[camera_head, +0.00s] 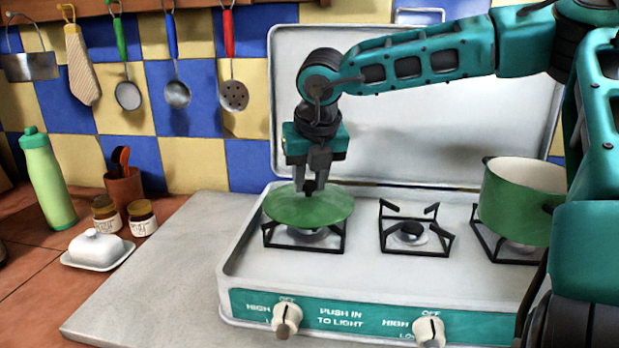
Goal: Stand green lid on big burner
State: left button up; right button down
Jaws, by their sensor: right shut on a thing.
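The green lid (309,209) is level over the left burner (305,238) of the white stove. My right gripper (309,186) points down and is shut on the lid's dark knob. Whether the lid touches the burner grate or hovers just above it, I cannot tell. The lid hides much of that burner. A middle burner (411,234) is bare. A third burner (497,246) at the right has a green pot (520,200) on it, without a lid. My left gripper is not in view.
The stove's raised white cover (400,140) stands behind my right arm. Two knobs (287,318) are on the teal front panel. At the left are a green bottle (49,180), a butter dish (97,248), two jars and a utensil pot. The grey counter (150,280) is clear.

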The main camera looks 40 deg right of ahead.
jog(key=shift+f+b, duration=0.3)
jog(key=shift+b, duration=0.3)
jog(key=c, duration=1.2)
grip_release()
jog(key=shift+c, duration=0.2)
jog(key=o, duration=0.4)
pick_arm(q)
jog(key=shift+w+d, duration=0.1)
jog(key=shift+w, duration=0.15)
pick_arm(e)
jog(key=shift+r, duration=0.15)
